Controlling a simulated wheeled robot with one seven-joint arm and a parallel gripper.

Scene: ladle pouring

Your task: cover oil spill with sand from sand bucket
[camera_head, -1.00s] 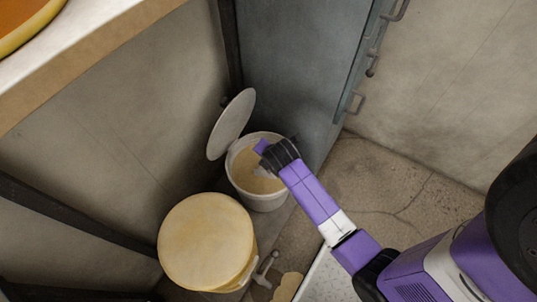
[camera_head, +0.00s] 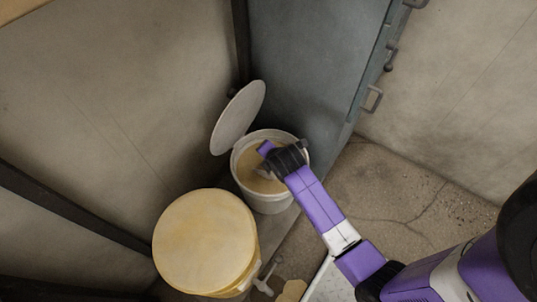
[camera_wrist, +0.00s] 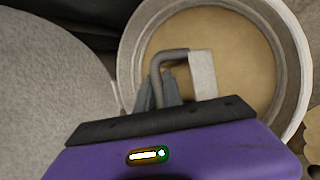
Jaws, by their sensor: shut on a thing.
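The sand bucket (camera_head: 277,205) is a pale open bucket with tan sand (camera_head: 253,157) in it, and its lid is tilted up behind. My gripper (camera_head: 272,165) reaches down over the bucket's mouth. In the wrist view its grey fingers (camera_wrist: 162,92) are shut on a tool with a grey bent handle (camera_wrist: 168,55) and a pale flat part (camera_wrist: 203,74). The tool is over or in the sand; its depth cannot be told. I cannot make out an oil spill.
A tan-topped round container (camera_head: 205,240) stands close to the bucket at lower left. The raised lid (camera_head: 238,118) leans by the wall. A blue-grey cabinet (camera_head: 315,70) stands behind. A tan patch (camera_head: 291,291) shows at the bottom edge. Cracked floor is open at right.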

